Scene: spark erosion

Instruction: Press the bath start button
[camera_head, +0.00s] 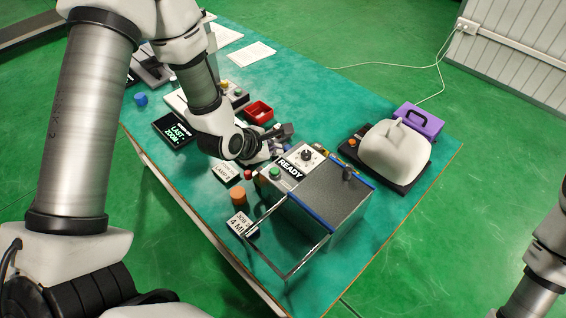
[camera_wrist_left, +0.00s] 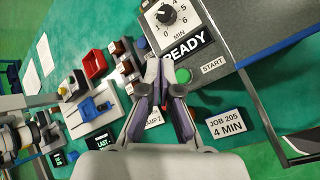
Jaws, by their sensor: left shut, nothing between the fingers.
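The bath (camera_head: 325,195) is a grey metal box with a blue-edged lid, standing on the green table. Its panel has a black dial (camera_head: 306,155), a display (camera_head: 290,168) reading READY and a green start button (camera_head: 274,173). In the left wrist view the green button (camera_wrist_left: 183,75) sits beside the START label (camera_wrist_left: 212,67), and the dial (camera_wrist_left: 166,14) is above. My left gripper (camera_head: 268,153) is shut and empty, beside the panel. In the wrist view its fingers (camera_wrist_left: 163,98) are close to the button; contact cannot be told. My right gripper is out of view.
A wire frame (camera_head: 283,272) juts from the bath's front. A job card (camera_head: 240,224) reading 4 MIN and an orange cylinder (camera_head: 237,196) stand near the table's front edge. A red tray (camera_head: 258,112) lies behind my gripper. A purple case (camera_head: 420,121) is at the right.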

